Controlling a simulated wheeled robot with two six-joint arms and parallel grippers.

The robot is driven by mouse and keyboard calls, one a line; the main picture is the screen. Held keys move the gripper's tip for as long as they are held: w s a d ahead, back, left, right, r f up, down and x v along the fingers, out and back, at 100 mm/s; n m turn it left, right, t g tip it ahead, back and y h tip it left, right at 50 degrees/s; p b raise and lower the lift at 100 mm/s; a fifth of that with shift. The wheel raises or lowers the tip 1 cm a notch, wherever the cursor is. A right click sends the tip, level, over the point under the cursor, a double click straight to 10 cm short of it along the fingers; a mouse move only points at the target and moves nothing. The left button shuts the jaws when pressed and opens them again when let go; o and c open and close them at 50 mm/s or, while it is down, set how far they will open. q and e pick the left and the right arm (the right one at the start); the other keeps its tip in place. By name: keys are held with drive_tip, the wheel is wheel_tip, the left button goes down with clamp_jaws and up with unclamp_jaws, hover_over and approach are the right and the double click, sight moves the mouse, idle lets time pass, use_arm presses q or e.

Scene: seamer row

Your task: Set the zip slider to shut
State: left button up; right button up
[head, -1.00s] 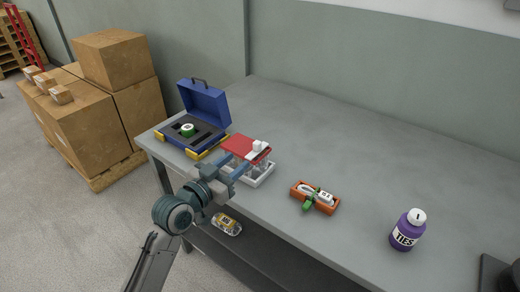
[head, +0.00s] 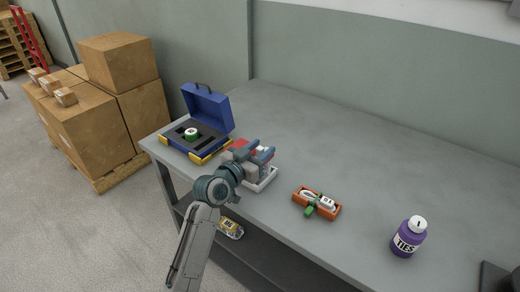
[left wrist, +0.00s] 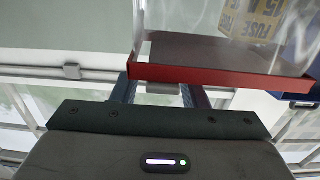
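A red panel (head: 239,144) stands over a white tray (head: 265,182) on the bench, mostly hidden behind my left gripper (head: 262,150). The white slider-like block at its right end, seen earlier, is now hidden in the head view. In the left wrist view a clear pouch-like piece with a red edge (left wrist: 215,77) lies beyond the gripper's fingers (left wrist: 160,95). The fingers stand apart. A small grey piece shows between them; I cannot tell whether it is the slider or background. Contact with the red part is unclear. My right gripper is not in view.
An open blue case (head: 205,115) stands just left of the tray. An orange tray (head: 300,208) with white and green pieces and a purple bottle (head: 409,238) stand to the right. The back of the bench (head: 340,140) is clear. A yellow-labelled item (head: 230,228) lies on the lower shelf.

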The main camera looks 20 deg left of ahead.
use_arm(q)
clamp_jaws()
drive_tip(key=shift+d, duration=0.2)
drive_tip(key=shift+s, duration=0.1)
drive_tip(key=shift+o, duration=0.2)
unclamp_jaws()
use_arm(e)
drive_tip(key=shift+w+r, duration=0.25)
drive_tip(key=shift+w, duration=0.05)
use_arm(q)
drive_tip(key=shift+s+a+f, duration=0.1)
drive_tip(key=shift+s, duration=0.2)
drive_tip(key=b+v, duration=0.1)
drive_tip(key=v, duration=0.9)
drive_tip(key=shift+b, duration=0.3)
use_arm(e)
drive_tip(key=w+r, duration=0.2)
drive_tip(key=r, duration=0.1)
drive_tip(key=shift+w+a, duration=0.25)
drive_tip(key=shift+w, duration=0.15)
